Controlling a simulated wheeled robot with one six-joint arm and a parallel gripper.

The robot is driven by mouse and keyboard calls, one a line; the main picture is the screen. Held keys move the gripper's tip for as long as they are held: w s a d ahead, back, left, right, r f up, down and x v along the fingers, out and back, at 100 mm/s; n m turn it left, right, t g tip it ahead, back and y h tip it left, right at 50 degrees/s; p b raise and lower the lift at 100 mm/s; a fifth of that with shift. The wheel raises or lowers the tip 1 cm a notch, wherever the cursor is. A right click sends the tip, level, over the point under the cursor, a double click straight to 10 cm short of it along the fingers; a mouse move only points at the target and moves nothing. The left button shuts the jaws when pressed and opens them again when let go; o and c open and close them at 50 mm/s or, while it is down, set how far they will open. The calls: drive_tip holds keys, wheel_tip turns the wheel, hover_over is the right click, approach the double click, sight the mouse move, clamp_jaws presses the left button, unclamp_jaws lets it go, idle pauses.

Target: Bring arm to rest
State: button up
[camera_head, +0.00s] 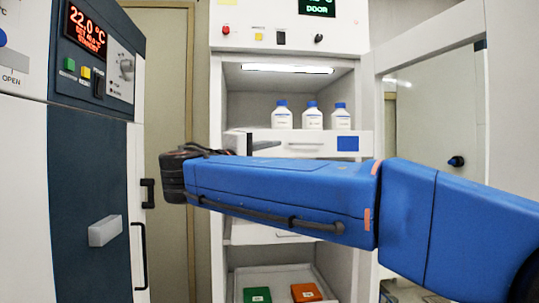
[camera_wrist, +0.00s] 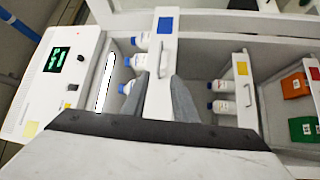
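My blue arm stretches across the front of the open freeze dryer cabinet (camera_head: 217,210) in the head view, hiding part of its middle shelves. My gripper (camera_wrist: 162,95) shows in the wrist view with two grey fingers apart and nothing held between them. The white front of the upper shelf (camera_wrist: 160,98) appears behind the gap between the fingers; I cannot tell whether they touch it. In the head view the gripper is mostly hidden behind my arm. Three white bottles with blue caps (camera_head: 312,118) stand upright on the upper shelf (camera_head: 300,143).
The cabinet door (camera_head: 432,120) stands open at the right. A second machine with a red display (camera_head: 86,32) and handles stands close on the left. More bottles (camera_wrist: 222,107) stand on a lower shelf. Green (camera_head: 257,295) and orange (camera_head: 306,292) boxes lie on the bottom shelf.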

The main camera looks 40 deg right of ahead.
drive_tip(key=shift+a, duration=0.35)
idle(0.4)
drive_tip(key=s+f+n+y, duration=0.1)
drive_tip(key=s+f+y, duration=0.15)
drive_tip(key=f, duration=0.75)
drive_tip(key=s+a+f+y, duration=0.15)
drive_tip(key=f+y, duration=0.25)
drive_tip(key=f, duration=0.5)
drive_tip(key=s+f+n+y, duration=0.1)
drive_tip(key=s+f+y, duration=0.2)
drive_tip(key=f, duration=0.7)
drive_tip(key=s+a+f+m+y, duration=0.1)
drive_tip(key=s+a+f+y, duration=0.3)
drive_tip(key=a+f, duration=0.3)
drive_tip(key=s+a+f+m+y, duration=0.2)
drive_tip(key=a+f+y, duration=0.3)
drive_tip(key=f, duration=0.6)
drive_tip(key=shift+s+a+f, duration=0.3)
drive_tip(key=shift+s+a, duration=0.55)
drive_tip(key=shift+a, duration=0.4)
drive_tip(key=shift+d+y, duration=0.1)
drive_tip(key=shift+y, duration=0.15)
